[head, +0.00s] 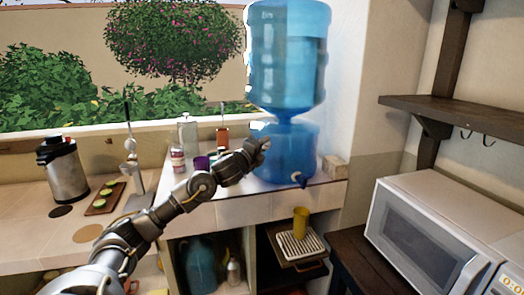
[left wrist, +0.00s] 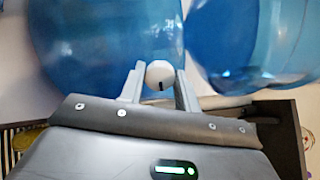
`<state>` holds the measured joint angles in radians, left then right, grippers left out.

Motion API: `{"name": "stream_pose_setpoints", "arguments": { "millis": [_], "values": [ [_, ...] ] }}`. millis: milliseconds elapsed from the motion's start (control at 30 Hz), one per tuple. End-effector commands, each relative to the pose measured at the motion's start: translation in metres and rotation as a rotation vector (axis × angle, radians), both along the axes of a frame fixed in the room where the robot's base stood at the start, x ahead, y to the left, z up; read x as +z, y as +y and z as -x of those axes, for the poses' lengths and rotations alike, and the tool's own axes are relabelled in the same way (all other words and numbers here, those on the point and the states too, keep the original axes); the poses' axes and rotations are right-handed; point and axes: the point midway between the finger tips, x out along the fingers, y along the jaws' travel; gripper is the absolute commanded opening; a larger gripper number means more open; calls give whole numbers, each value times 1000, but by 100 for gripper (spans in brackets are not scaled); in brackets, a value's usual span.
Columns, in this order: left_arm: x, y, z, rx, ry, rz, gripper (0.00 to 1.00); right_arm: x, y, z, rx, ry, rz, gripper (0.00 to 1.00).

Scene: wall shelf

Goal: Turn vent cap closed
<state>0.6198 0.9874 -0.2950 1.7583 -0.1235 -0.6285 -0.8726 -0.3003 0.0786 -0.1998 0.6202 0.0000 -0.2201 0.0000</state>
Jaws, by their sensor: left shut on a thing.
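The vent cap (left wrist: 160,74) is a small white round knob with a dark mark, in front of a blue container. In the left wrist view it sits between the two grey fingers of my left gripper (left wrist: 160,88), which are shut on it. In the head view my left gripper (head: 258,146) reaches the upper left side of the blue lower water container (head: 290,148), and its hand hides most of the cap. My right gripper is out of view.
A large blue water bottle (head: 288,60) stands on top of the container. Small bottles (head: 178,158) and a purple cup (head: 201,163) stand left of it, near my arm. A tap (head: 298,178) sticks out at the front. A microwave (head: 430,235) stands at the right.

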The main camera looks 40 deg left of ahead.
Motion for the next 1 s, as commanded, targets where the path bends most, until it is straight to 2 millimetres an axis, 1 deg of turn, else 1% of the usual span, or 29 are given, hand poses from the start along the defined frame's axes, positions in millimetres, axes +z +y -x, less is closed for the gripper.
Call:
{"name": "stream_pose_setpoints", "arguments": {
  "millis": [567,600,700,733,1000],
  "values": [
    [-1,-1,0,-2,7,-29,10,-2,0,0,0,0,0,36],
    [-1,-1,0,-2,7,-29,38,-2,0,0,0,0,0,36],
    [-1,-1,0,-1,7,-28,51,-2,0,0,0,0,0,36],
    [-1,-1,0,-1,7,-28,54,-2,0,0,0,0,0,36],
    [-1,0,1,0,6,-27,54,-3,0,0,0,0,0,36]
  ]
}}
